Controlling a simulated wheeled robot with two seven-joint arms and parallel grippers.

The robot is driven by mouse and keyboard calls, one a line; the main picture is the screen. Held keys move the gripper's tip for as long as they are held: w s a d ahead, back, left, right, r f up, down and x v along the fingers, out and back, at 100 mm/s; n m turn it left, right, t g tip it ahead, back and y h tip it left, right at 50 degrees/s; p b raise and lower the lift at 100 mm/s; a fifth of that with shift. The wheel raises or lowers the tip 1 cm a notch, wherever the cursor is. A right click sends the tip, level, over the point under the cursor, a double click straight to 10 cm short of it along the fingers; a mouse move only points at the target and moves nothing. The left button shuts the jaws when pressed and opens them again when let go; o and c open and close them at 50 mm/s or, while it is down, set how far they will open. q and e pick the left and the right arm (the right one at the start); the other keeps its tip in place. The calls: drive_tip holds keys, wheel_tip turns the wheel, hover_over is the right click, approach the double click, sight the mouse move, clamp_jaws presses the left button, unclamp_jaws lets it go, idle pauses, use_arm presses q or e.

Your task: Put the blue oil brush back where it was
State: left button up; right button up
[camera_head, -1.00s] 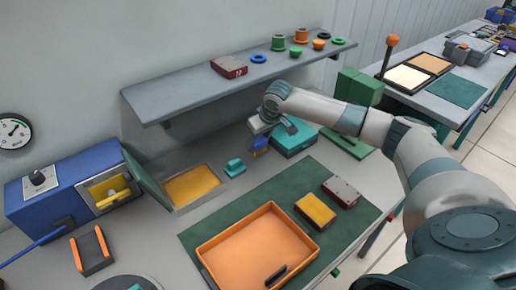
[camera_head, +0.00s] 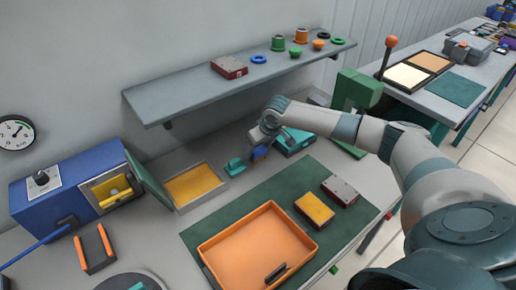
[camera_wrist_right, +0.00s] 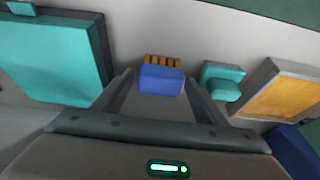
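The blue oil brush (camera_head: 259,154) is on the grey worktable, between the teal block and the teal box. It is a small blue block, and the right wrist view shows it (camera_wrist_right: 161,79) with a row of orange bristles on its far side. My right gripper (camera_head: 262,141) is low above the brush and hides its upper part. In the right wrist view its fingers (camera_wrist_right: 160,88) are spread on either side of the brush, with a narrow gap at each side. Whether the brush rests fully on the table is hard to tell. My left gripper is out of view.
A teal box (camera_head: 296,145) is right of the brush and a teal block (camera_head: 235,167) left of it. A yellow-bottomed tray (camera_head: 195,187), a green mat (camera_head: 290,187) with an orange tray (camera_head: 205,249), and a grey shelf (camera_head: 190,97) above the table are nearby.

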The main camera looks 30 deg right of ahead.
drive_tip(key=shift+r, duration=0.2)
drive_tip(key=shift+s+r, duration=0.25)
drive_tip(key=shift+r, duration=0.35)
drive_tip(key=b+v, duration=0.3)
drive_tip(key=v, duration=0.7)
drive_tip(key=shift+r, duration=0.35)
drive_tip(key=shift+s+f, duration=0.1)
